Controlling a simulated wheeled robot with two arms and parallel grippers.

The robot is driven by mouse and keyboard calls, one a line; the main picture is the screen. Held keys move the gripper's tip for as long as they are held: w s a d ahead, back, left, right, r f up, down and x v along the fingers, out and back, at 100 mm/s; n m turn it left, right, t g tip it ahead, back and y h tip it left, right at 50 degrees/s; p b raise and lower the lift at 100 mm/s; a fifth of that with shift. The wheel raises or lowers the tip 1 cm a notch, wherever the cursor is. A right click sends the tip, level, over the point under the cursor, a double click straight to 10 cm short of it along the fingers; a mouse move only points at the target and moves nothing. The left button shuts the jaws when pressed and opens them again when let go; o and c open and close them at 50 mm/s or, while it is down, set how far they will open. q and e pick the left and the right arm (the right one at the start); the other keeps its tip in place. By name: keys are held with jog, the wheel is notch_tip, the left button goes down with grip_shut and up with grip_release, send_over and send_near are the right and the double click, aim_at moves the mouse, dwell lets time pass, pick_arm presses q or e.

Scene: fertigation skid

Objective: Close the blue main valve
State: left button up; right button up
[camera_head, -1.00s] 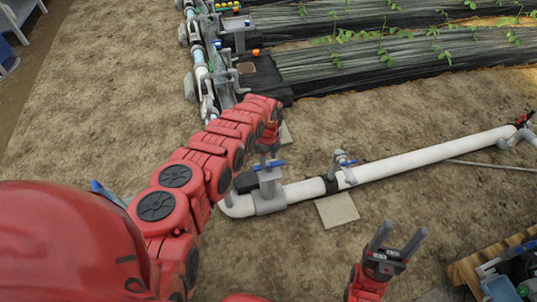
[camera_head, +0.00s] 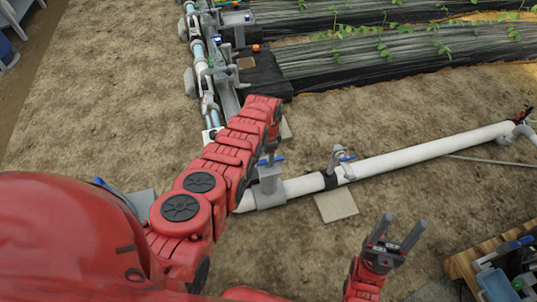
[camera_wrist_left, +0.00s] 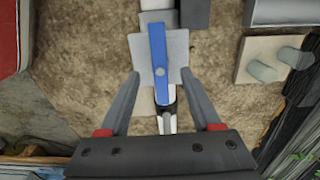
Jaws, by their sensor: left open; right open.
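The blue valve handle (camera_head: 272,159) sits on a grey valve body (camera_head: 268,190) in the white pipe, partly hidden by my left arm in the head view. In the left wrist view the blue handle (camera_wrist_left: 158,55) runs up and down the picture over a pale square plate (camera_wrist_left: 176,50). My left gripper (camera_wrist_left: 161,78) is open, its fingers on either side of the handle's lower part with gaps on both sides. I cannot tell how far above the handle the fingertips are. My right gripper (camera_head: 396,233) is open and empty over the soil.
The white pipe (camera_head: 425,153) runs right past a smaller blue-handled valve (camera_head: 343,157). A flat paving slab (camera_head: 336,206) lies below it. A wooden crate with tools (camera_head: 490,265) is at lower right. A pipe manifold (camera_head: 200,65) and planted beds (camera_head: 370,35) are farther back.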

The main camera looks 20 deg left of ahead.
pick_arm(q)
jog(key=shift+f, duration=0.1)
notch_tip(320, 180, down, 4)
jog(key=b, duration=0.4)
jog(key=shift+f+b, duration=0.2)
jog(key=shift+b, duration=0.1)
jog(key=shift+r, duration=0.1)
grip_shut()
